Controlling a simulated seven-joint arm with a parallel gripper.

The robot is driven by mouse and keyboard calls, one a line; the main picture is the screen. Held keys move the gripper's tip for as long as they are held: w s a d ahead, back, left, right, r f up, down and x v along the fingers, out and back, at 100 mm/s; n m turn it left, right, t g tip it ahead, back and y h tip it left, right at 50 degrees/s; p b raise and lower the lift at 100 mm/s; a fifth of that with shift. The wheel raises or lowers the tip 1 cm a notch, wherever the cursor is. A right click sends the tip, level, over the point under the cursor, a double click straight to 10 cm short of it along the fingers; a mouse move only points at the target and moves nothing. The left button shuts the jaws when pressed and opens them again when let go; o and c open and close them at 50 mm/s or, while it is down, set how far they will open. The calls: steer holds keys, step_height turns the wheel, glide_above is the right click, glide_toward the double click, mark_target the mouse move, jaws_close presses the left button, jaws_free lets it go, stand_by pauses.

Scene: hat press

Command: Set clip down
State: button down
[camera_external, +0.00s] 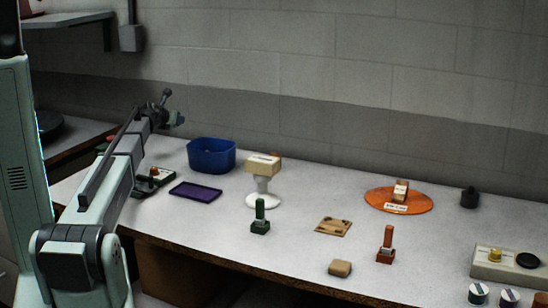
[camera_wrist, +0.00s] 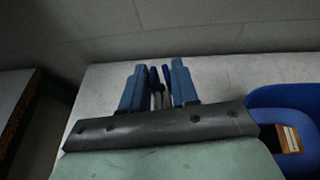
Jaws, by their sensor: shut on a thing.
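My gripper (camera_external: 177,119) is raised above the back left of the table, to the left of and higher than the blue bin in the external view. In the wrist view my gripper (camera_wrist: 160,70) has its two blue-grey fingers closed around a small dark blue clip (camera_wrist: 154,76) with greyish middle parts. The clip is partly hidden between the fingers. In the external view it is too small to make out.
A blue bin (camera_external: 211,166) stands right of my gripper and shows in the wrist view (camera_wrist: 260,123) with a wooden block inside. A purple tray (camera_external: 195,191), a white stand (camera_external: 262,199) and a green stamp (camera_external: 260,224) are nearby. Bare tabletop (camera_wrist: 215,75) shows past my fingers.

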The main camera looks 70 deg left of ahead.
step_height(320, 180, up, 4)
steer(key=w+d+f+m+t+h, duration=0.1)
steer(key=w+d+m+h, duration=0.1)
steer(key=w+d, duration=0.35)
steer(key=w+d+m+t+h, duration=0.1)
steer(key=w+d+t, duration=0.1)
steer(key=w, duration=0.7)
steer(key=w+d+f+m+t+h, duration=0.15)
steer(key=w+d, duration=0.25)
steer(key=w, duration=0.4)
steer(key=w+d+m+h, duration=0.7)
steer(key=w+d, duration=1.3)
steer(key=m+g+h, duration=0.8)
steer(key=m+h, duration=0.4)
steer(key=m, duration=0.1)
glide_above(442, 232)
steer(key=f, duration=0.1)
steer(key=shift+n+t, duration=0.25)
steer(key=shift+t, duration=0.1)
steer(key=shift+w+f, duration=0.1)
steer(key=shift+f, duration=5.7)
steer(key=shift+f, duration=0.1)
